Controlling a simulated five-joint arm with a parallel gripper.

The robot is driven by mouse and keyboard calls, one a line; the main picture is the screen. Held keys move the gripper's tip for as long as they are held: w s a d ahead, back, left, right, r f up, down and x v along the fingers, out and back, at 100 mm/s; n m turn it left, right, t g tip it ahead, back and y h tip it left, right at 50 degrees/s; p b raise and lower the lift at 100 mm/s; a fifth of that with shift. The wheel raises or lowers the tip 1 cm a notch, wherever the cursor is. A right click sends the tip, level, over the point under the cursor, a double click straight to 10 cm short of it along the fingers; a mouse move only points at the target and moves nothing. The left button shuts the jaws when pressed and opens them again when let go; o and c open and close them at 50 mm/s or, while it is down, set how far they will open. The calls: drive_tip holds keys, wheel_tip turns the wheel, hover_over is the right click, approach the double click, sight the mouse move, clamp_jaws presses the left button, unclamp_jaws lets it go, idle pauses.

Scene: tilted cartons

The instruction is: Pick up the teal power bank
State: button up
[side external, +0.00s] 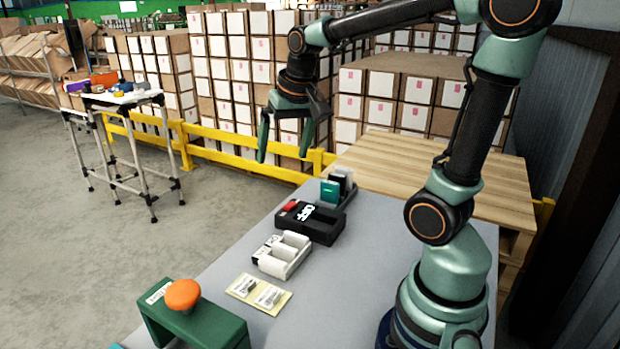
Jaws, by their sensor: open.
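The teal power bank (329,192) stands upright in a dark holder (350,196) at the far end of the grey table. A black item and a whitish item stand beside it in the same holder. My gripper (284,158) hangs above and to the left of the power bank in the picture, fingers pointing down. Its two fingers are wide apart with nothing between them. It is clear of the power bank; the exact distance cannot be told from this view.
Nearer on the grey table (365,270) are a black box marked OFF with a red part (310,222), a white tray (282,255), a yellow card with labels (258,291) and a green stand with an orange knob (183,294). A wooden pallet (420,165) and yellow rail (225,153) lie behind.

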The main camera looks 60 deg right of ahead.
drive_tip(key=w+d+f+m+g, duration=0.1)
drive_tip(key=d+f+m, duration=0.15)
drive_tip(key=d, duration=0.45)
drive_tip(key=w+d+f+m+g, duration=0.1)
drive_tip(key=d+f+m, duration=0.1)
drive_tip(key=d+m, duration=0.3)
drive_tip(key=m+g+y, duration=0.1)
drive_tip(key=m, duration=0.3)
hover_over(330, 193)
drive_tip(key=d, duration=0.1)
drive_tip(key=f, duration=0.6)
drive_tip(key=shift+w+f, duration=0.1)
drive_tip(key=shift+w, duration=0.2)
drive_tip(key=shift+d+f, duration=0.1)
drive_tip(key=shift+f, duration=0.25)
wheel_tip(330, 193, down, 11)
drive_tip(key=shift+f, duration=0.2)
drive_tip(key=c, duration=1.3)
